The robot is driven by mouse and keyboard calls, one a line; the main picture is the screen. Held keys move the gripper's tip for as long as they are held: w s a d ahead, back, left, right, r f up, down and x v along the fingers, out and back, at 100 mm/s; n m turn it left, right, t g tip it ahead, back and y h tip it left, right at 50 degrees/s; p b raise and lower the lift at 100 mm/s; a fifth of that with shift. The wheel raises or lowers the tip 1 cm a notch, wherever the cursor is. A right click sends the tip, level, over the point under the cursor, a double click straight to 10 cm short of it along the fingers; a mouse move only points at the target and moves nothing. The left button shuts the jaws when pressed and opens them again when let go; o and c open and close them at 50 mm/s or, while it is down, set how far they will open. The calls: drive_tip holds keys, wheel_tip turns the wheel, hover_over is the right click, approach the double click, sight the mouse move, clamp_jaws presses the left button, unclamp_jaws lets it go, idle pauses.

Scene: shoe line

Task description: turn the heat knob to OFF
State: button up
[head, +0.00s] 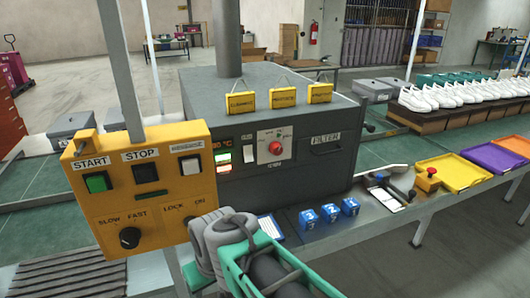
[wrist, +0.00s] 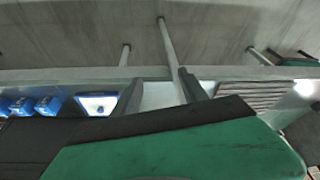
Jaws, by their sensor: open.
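The likely heat knob is a red round knob (head: 275,147) on a white plate on the front of the dark grey machine (head: 300,185). The plate's lettering is too small to read, so I cannot tell the knob's setting. My arm reaches up from the bottom centre of the head view, below and in front of the machine. My gripper (wrist: 160,92) shows in the wrist view as two dark fingers spread apart, open with nothing between them. I cannot make out its fingertips in the head view. The knob does not show in the wrist view.
A yellow control box (head: 150,190) with START and STOP buttons and black knobs stands left of the machine, close to my arm. A FILTER drawer (head: 326,146) is beside the knob.

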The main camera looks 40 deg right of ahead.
drive_tip(key=shift+o, duration=0.6)
drive_tip(key=w+d+f+m+b, duration=0.1)
drive_tip(key=w+d+f, duration=0.1)
drive_tip(key=d, duration=0.3)
drive_tip(key=w+d+f+m+t+b, duration=0.1)
drive_tip(key=w+d+f, duration=0.1)
drive_tip(key=w+d, duration=0.2)
drive_tip(key=shift+w+d+f, duration=0.2)
drive_tip(key=shift+d+f, duration=0.2)
drive_tip(key=shift+d, duration=0.4)
drive_tip(key=m+t+h+b, duration=0.1)
drive_tip(key=t+h+b, duration=0.3)
drive_tip(key=t, duration=0.9)
approach(278, 152)
drive_tip(key=w+h, duration=0.1)
drive_tip(key=w, duration=0.1)
drive_tip(key=p+x, duration=0.2)
drive_tip(key=x, duration=0.5)
drive_tip(key=shift+s, duration=0.1)
drive_tip(key=shift+c, duration=0.3)
clamp_jaws()
